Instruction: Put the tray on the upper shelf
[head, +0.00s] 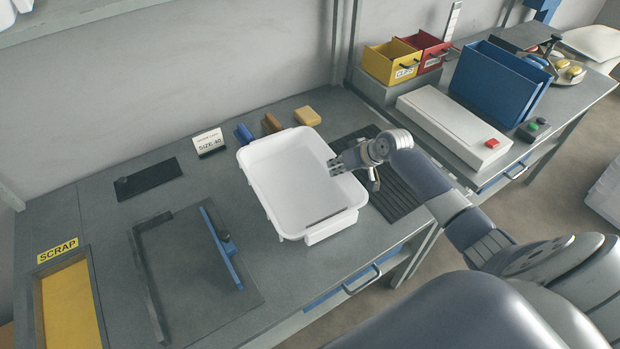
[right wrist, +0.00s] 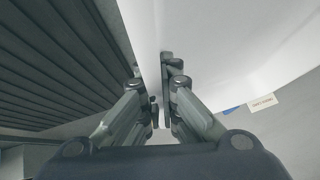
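The white tray (head: 303,176) sits empty on the grey workbench, turned a little to the picture. My right gripper (head: 356,172) is at the tray's right rim. In the right wrist view its fingers (right wrist: 152,88) straddle the tray's wall (right wrist: 215,45), one on the inner side and one on the outer side. The gap is narrow, and whether both fingers press on the wall is unclear. My left gripper is not in view. The upper shelf (head: 70,22) seems to be the light board at the top left, only partly in view.
A dark slatted mat (head: 402,203) lies right of the tray. Blocks (head: 272,122) and a "SIZE 40" sign (head: 208,142) stand behind it. A flat fixture with a blue bar (head: 221,250) lies to its left. A white box (head: 455,125) and bins stand on the right bench.

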